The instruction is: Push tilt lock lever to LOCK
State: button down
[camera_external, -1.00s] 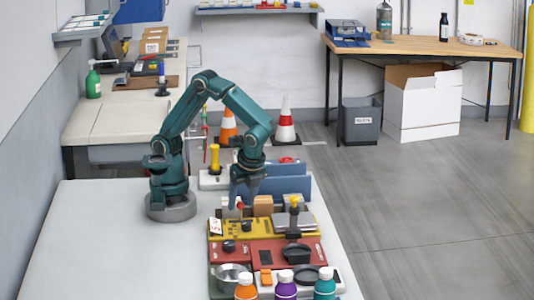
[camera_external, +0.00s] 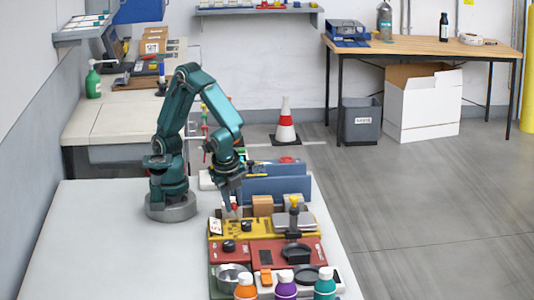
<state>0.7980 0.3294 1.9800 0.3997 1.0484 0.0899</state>
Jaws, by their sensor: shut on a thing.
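My gripper (camera_external: 231,210) points down at this spot and is shut on the lever. The fingers hide much of the lever, and its LOCK marking is too small to read.
Right of my gripper are a cardboard-brown block (camera_external: 263,205), a blue bin (camera_external: 275,188) and a grey scale-like plate with a black-knobbed post (camera_external: 294,208). A red panel (camera_external: 266,254) and several bottles stand in front. The table's left side is clear.

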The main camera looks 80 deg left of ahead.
jog(key=shift+s+t, duration=0.3)
jog(key=shift+t, duration=0.1)
jog(key=c, duration=0.7)
grip_release()
jog(key=v, duration=0.5)
